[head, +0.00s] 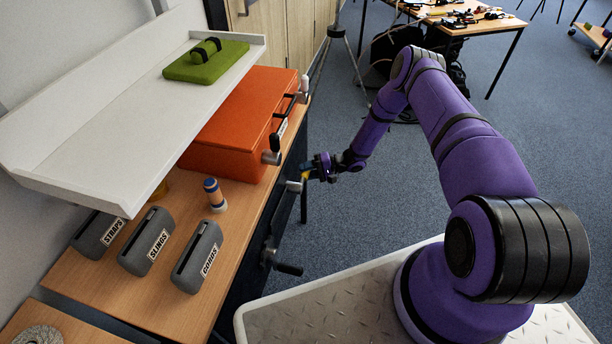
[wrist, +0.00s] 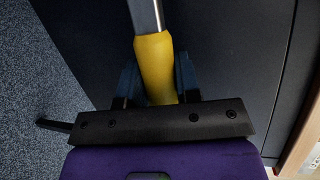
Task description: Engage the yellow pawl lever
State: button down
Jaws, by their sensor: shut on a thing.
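The yellow pawl lever shows in the wrist view as a yellow grip (wrist: 155,68) on a flat grey metal bar (wrist: 145,14). My gripper (wrist: 157,75) has its two dark fingers on either side of the yellow grip and is shut on it. In the head view my gripper (head: 311,171) is at the front edge of the bench, beside a grey metal fitting (head: 294,186). Only a small bit of yellow shows there. The lever's pivot and whatever it meets are out of sight in the wrist view.
An orange case (head: 235,125) stands on the wooden bench (head: 240,235), under a white shelf (head: 110,130) with a green pad (head: 205,66). Grey holders (head: 197,258) and a blue-banded peg (head: 214,196) stand nearer. A dark crank handle (head: 288,269) sticks out from the bench front. Open carpet lies to the right.

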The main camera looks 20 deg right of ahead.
jog(key=shift+r+n, duration=0.4)
jog(key=shift+r, duration=0.1)
jog(key=c, duration=0.8)
grip_release()
jog(key=shift+d, duration=0.1)
jog(key=v, duration=1)
jog(key=shift+s+d+r, duration=0.15)
jog(key=shift+d+r, duration=0.1)
jog(key=shift+r, duration=0.1)
